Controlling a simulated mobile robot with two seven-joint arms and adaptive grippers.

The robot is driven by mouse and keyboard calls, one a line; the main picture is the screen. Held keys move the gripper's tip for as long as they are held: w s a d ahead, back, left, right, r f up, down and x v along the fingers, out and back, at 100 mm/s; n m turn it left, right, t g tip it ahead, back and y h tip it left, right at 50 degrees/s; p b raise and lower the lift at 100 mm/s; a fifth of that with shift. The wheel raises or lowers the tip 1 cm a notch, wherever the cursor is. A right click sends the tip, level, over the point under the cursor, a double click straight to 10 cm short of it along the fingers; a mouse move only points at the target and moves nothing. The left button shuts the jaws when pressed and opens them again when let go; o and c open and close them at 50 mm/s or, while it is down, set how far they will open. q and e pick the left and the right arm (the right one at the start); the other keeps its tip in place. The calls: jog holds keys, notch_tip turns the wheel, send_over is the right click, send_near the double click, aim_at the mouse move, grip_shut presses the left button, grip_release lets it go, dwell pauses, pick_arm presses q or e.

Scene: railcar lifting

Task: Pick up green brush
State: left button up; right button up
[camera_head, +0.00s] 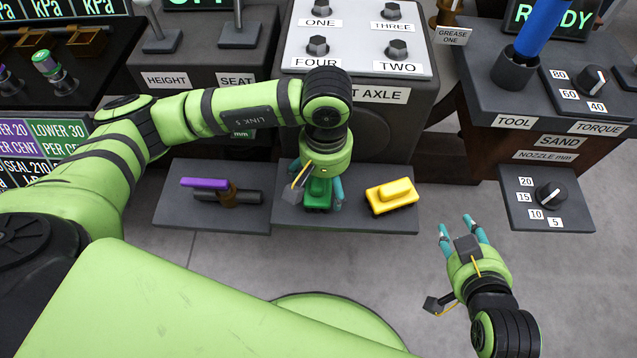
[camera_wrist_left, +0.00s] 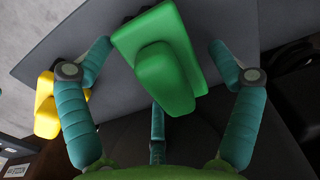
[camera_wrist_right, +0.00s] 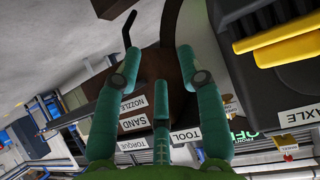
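The green brush (camera_head: 317,196) lies on the grey shelf below the axle box, partly hidden by my left gripper (camera_head: 322,192). In the left wrist view the green brush (camera_wrist_left: 163,62) sits between the spread teal fingers of the left gripper (camera_wrist_left: 160,70), with gaps on both sides. The left gripper is open, pointing down over the brush. My right gripper (camera_head: 460,232) is open and empty, over the floor to the right of the shelf. In the right wrist view its fingers (camera_wrist_right: 158,75) are spread with nothing between them.
A yellow brush (camera_head: 391,195) lies on the same shelf, right of the green one. A purple-handled tool (camera_head: 205,184) lies on the shelf to the left. The axle box (camera_head: 360,60) stands behind. A nozzle dial panel (camera_head: 548,195) is at the right.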

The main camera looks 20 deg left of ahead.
pick_arm(q)
jog(key=c, duration=0.7)
jog(key=shift+c, duration=0.2)
jog(key=shift+r, duration=0.1)
jog(key=shift+r, duration=0.4)
notch_tip(320, 180, up, 11)
jog(key=shift+f+p, duration=0.2)
jog(key=shift+p, duration=1.05)
notch_tip(320, 180, up, 6)
jog(key=p, duration=0.1)
jog(key=shift+r, duration=0.25)
pick_arm(e)
jog(key=s+d+f+g+h, duration=0.1)
jog(key=s+d+f+g, duration=0.3)
jog(key=s+f+g, duration=0.3)
jog(key=shift+s+d+f+m+h, duration=0.2)
jog(key=shift+s+f+m+h, duration=0.2)
jog(key=shift+s+f, duration=1.15)
